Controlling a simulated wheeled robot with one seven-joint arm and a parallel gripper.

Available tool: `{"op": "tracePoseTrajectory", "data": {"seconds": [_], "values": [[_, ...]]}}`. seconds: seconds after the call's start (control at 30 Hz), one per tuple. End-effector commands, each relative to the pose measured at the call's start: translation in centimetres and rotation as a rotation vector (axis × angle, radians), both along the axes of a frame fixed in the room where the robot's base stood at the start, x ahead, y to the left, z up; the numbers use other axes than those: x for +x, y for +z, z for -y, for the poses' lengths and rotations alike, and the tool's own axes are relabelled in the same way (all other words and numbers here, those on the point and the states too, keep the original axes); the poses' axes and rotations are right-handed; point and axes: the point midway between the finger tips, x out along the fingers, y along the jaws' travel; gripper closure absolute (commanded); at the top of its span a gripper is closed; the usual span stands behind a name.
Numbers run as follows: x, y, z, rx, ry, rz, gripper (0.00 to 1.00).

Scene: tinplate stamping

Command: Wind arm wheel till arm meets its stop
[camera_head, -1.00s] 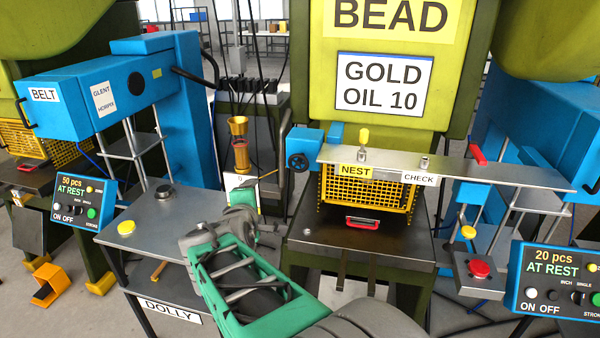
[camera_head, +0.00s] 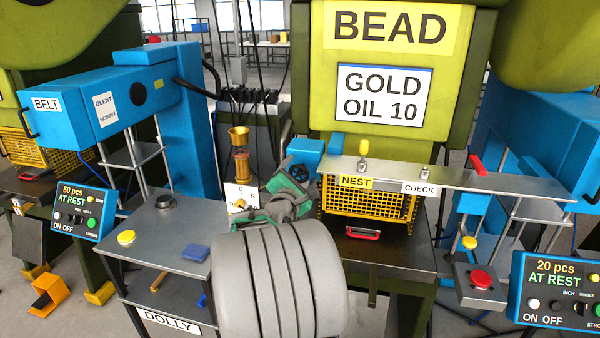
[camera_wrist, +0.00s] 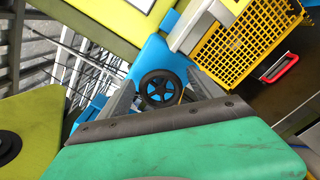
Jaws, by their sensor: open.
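The arm wheel is a small black handwheel with blue behind its spokes, on a blue housing at the left end of the steel bar (camera_head: 450,175). In the wrist view the wheel (camera_wrist: 160,88) shows face-on between the fingers of my gripper (camera_wrist: 162,95), which are apart, one on each side. I cannot tell whether they touch its rim. In the head view my gripper (camera_head: 292,183) is right in front of the wheel and hides most of it. A red piece (camera_head: 477,163) sits on the bar; I cannot tell if it is the stop.
A yellow guard (camera_head: 365,203) hangs below the bar, with a red-handled piece (camera_head: 363,233) on the press bed. A brass funnel (camera_head: 239,138) and a dial plate (camera_head: 240,195) stand left of my gripper.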

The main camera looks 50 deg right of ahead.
Motion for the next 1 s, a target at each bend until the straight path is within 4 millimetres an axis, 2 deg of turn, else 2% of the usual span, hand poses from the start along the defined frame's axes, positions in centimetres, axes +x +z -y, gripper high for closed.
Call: {"op": "tracePoseTrajectory", "data": {"seconds": [0.07, 0.8, 1.0], "values": [[0.01, -0.01, -0.03, 0.000, 0.000, 0.000, 0.28], [0.00, -0.02, -0.05, 0.001, 0.001, 0.001, 0.87], [-0.01, -0.10, -0.05, 0.005, 0.000, 0.012, 0.87]]}}
